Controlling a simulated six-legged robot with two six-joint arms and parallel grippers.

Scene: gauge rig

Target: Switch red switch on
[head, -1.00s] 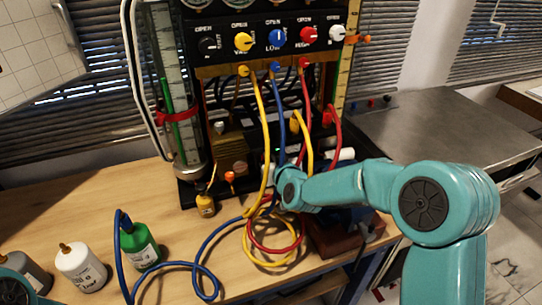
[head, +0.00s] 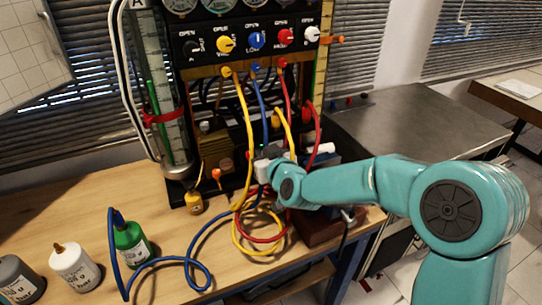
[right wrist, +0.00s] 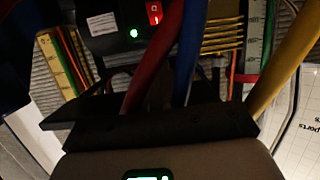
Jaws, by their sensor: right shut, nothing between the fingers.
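The red switch (right wrist: 154,14) is a small rocker on a dark box, at the top of the right wrist view. A green light (right wrist: 133,33) glows beside it. I cannot make out the switch in the head view, where a small green light shows just above my gripper. My right gripper (head: 268,162) is at the lower front of the gauge rig, among the hoses. In the right wrist view its dark jaws (right wrist: 200,90) are shut and empty, apart from the switch; the tips are partly hidden by hoses and shadow. My left gripper is out of view.
Yellow (head: 247,130), blue (head: 262,105) and red (head: 288,95) hoses hang in front of the rig around my right gripper. A green bottle (head: 131,243) and a white bottle (head: 76,268) stand on the wooden table (head: 60,205). A metal bench (head: 420,125) is at right.

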